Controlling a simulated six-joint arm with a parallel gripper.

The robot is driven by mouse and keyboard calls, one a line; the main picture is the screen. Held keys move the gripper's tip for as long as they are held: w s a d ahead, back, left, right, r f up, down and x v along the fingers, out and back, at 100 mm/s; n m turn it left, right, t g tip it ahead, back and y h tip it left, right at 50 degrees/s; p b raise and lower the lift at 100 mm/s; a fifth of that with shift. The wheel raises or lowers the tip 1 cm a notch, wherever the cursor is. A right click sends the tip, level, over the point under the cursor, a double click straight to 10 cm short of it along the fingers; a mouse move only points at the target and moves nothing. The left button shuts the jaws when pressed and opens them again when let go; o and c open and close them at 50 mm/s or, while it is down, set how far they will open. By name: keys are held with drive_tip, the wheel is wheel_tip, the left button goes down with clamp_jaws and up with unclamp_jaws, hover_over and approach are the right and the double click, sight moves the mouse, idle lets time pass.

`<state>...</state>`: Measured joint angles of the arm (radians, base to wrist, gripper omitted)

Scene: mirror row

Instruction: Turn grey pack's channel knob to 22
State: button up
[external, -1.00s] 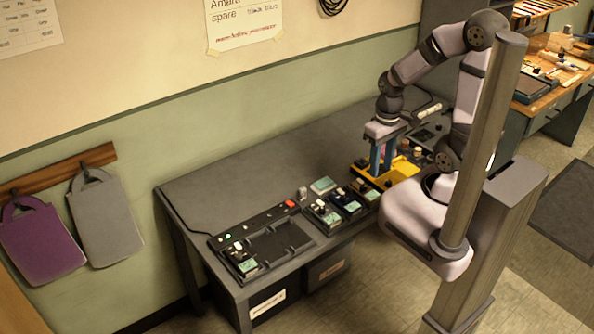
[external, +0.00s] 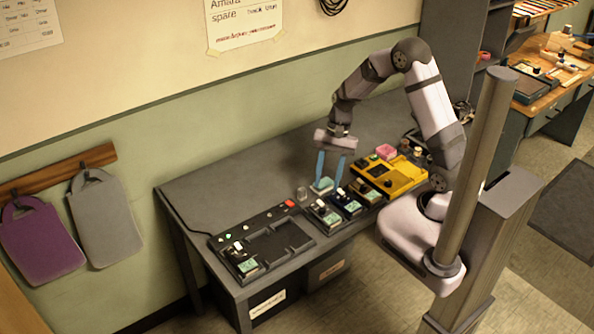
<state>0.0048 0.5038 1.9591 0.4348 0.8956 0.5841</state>
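Several small packs with knobs and pale green faces stand in a row at the bench's front edge: a left one (external: 326,216), a dark blue one (external: 349,206) and a right one (external: 368,192). Another pale green face shows on the black dock (external: 248,266). I cannot tell which pack is the grey one, and the knobs and numbers are too small to read. My gripper (external: 329,181) is open, its blue fingers apart and pointing down, above or just behind the row. A pale green block (external: 322,185) shows near the fingertips; I see no grip on it.
A black dock (external: 262,242) with lit green lamps and a red button lies at the bench's left end. The grey bench top (external: 235,182) is clear at the back left.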

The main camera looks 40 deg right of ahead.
sight(323, 209)
drive_tip(key=shift+s+a+m, duration=0.15)
drive_tip(key=shift+s+m, duration=0.15)
drive_tip(key=shift+m, duration=0.8)
drive_tip(key=shift+p+x, duration=0.7)
drive_tip(key=shift+x, duration=2.9)
drive_tip(key=shift+s, duration=0.1)
clamp_jaws()
